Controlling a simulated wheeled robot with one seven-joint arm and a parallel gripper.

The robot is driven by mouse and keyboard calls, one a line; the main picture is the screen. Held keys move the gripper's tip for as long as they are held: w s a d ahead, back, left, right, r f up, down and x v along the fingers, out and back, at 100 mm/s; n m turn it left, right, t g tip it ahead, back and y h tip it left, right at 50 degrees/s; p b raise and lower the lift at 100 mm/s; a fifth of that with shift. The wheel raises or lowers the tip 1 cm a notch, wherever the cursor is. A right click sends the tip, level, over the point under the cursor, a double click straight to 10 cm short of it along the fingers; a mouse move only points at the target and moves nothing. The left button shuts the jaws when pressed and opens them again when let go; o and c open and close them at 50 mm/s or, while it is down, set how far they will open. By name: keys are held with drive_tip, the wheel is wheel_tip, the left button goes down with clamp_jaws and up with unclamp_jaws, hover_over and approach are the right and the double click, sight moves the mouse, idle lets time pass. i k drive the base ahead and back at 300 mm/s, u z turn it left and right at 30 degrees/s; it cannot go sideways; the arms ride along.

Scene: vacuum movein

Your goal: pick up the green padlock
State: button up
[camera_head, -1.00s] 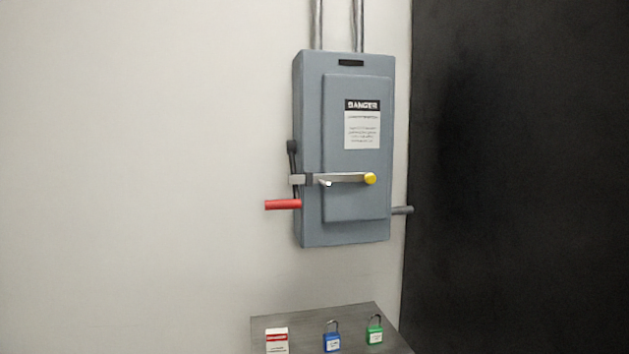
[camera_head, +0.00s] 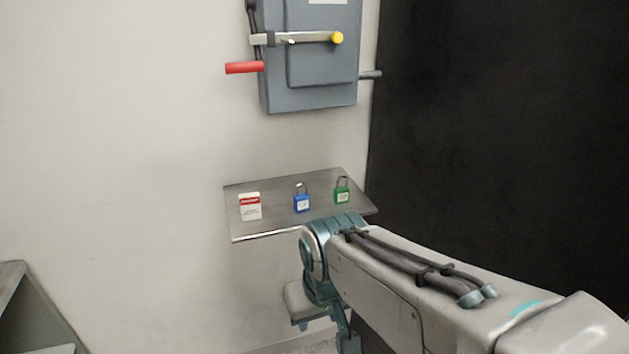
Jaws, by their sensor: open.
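The green padlock (camera_head: 342,195) stands upright on a grey metal shelf (camera_head: 270,228), near its right end, with its dark shackle up. A blue padlock (camera_head: 302,203) stands to its left. My arm (camera_head: 430,290) reaches in from the lower right, and its teal joint (camera_head: 325,240) is at the shelf's front edge in the picture, below the green padlock. Past that joint the arm bends down. I cannot make out my gripper's fingers in this view.
A red and white tag (camera_head: 250,206) stands at the shelf's left. Above hangs a grey electrical box (camera_head: 310,90) with a red handle (camera_head: 244,68) and a yellow-knobbed bar (camera_head: 336,38). A dark panel (camera_head: 500,120) fills the right. A grey piece of furniture (camera_head: 30,310) is at the lower left.

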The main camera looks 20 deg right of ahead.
sight(341, 194)
drive_tip(key=u, duration=1.4)
drive_tip(key=i, duration=1.55)
drive_tip(key=z, duration=4.4)
drive_tip(key=i, duration=0.45)
drive_tip(key=u, duration=0.05)
